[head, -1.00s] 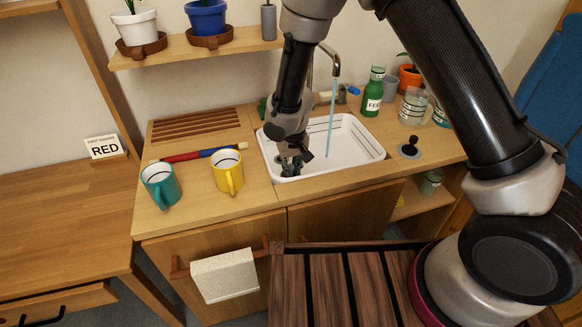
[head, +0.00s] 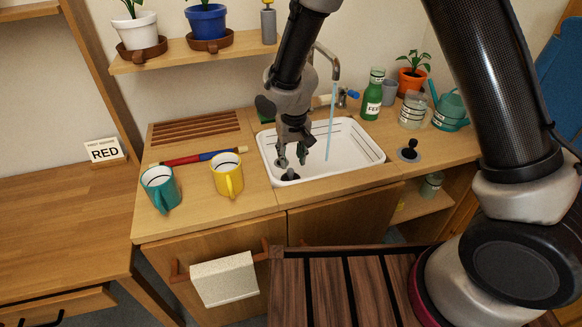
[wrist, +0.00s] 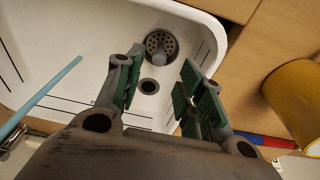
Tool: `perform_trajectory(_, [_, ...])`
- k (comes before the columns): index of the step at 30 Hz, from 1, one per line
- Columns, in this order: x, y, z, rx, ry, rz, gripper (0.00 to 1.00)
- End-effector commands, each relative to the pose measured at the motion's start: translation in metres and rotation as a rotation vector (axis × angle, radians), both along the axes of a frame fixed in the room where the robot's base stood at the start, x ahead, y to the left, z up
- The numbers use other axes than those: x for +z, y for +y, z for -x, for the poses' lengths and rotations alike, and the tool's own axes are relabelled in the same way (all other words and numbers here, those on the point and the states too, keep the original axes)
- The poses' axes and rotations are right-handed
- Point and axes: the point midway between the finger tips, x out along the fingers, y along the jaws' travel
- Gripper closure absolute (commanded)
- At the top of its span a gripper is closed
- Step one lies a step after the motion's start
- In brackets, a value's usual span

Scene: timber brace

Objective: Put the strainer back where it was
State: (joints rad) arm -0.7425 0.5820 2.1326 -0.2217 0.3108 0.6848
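The strainer (wrist: 161,43), a grey perforated disc with a knob, is in the white sink (wrist: 75,45) in the wrist view. A round dark drain hole (wrist: 150,86) shows beside it, uncovered. In the head view, a dark shape (head: 290,177) at the near left of the sink (head: 345,158) lies under my gripper (head: 291,161); I cannot tell strainer from hole there. My gripper also shows in the wrist view (wrist: 160,62), with green-padded fingers apart and nothing between them. It is above the sink floor.
Water runs from the tap (head: 333,72) into the sink. A yellow mug (head: 227,176) and a teal mug (head: 160,188) stand left of it. A black-knobbed stopper (head: 409,151) is on the right counter. A green bottle (head: 373,95) stands behind.

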Motion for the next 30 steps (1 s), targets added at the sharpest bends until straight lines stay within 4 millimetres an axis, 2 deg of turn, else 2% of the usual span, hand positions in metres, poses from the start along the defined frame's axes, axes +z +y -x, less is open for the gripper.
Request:
perform_trajectory(1, [0.012,0.000,0.001,0.000,-0.003,-0.003,0.62])
perform_trajectory(6, [0.038,-0.001,0.005,0.000,-0.001,-0.001,0.62])
perform_trajectory(10, [0.048,-0.002,0.007,-0.001,0.000,0.000,0.62])
perform_trajectory(16, [0.050,-0.002,0.007,-0.001,0.001,0.000,0.62])
perform_trajectory(19, [0.064,-0.013,0.004,-0.010,-0.008,-0.006,0.62])
perform_trajectory(20, [0.072,-0.020,0.002,-0.017,-0.012,-0.008,0.62])
perform_trajectory(23, [0.114,-0.062,-0.001,-0.050,-0.035,-0.019,0.62])
perform_trajectory(25, [0.151,-0.103,0.003,-0.080,-0.057,-0.027,0.62])
perform_trajectory(28, [0.200,-0.167,0.023,-0.124,-0.087,-0.036,0.62])
perform_trajectory(30, [0.228,-0.208,0.044,-0.151,-0.109,-0.039,0.62])
